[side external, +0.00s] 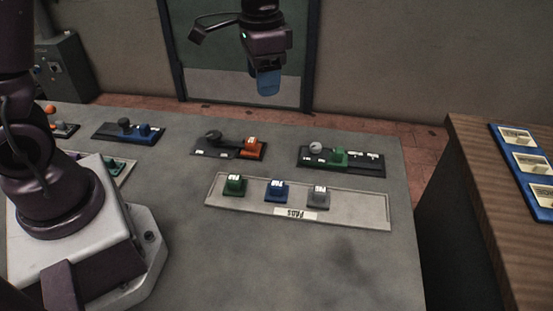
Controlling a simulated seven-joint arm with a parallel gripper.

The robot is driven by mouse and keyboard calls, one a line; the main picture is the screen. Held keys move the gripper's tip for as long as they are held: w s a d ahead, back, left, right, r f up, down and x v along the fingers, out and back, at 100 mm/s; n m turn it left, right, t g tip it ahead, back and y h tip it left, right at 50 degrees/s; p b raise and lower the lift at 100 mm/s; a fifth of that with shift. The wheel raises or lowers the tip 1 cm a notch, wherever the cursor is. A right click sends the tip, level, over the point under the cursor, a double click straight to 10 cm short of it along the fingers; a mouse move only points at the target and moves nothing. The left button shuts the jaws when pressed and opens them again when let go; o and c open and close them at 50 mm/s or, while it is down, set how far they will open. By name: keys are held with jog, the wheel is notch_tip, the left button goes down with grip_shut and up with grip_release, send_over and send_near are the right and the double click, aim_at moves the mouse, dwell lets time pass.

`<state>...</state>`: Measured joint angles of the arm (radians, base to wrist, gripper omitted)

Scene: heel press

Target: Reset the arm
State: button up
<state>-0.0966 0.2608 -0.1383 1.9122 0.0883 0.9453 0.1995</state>
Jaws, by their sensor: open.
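My gripper (267,82) hangs high above the far side of the grey table (300,258), in front of the green door. Its fingers point down and show blue at the tips. It is open, and I see nothing held in it. It is well clear of the things on the table.
A pale tray (360,212) labelled PADS holds a green block (235,185), a blue block (276,190) and a grey block (318,195). Dark panels with knobs and blocks stand behind it. A wooden table (480,190) with a blue card board (507,155) is at right.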

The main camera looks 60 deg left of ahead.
jog(key=s+r+n+t, duration=0.1)
jog(key=s+r, duration=0.3)
jog(key=s, duration=0.4)
jog(key=s+r+n+t, duration=0.2)
jog(key=s+r+t, duration=0.2)
jog(key=s, duration=0.5)
jog(key=shift+s+a+r, duration=0.15)
jog(key=shift+s+r, duration=0.1)
jog(key=shift+r, duration=0.5)
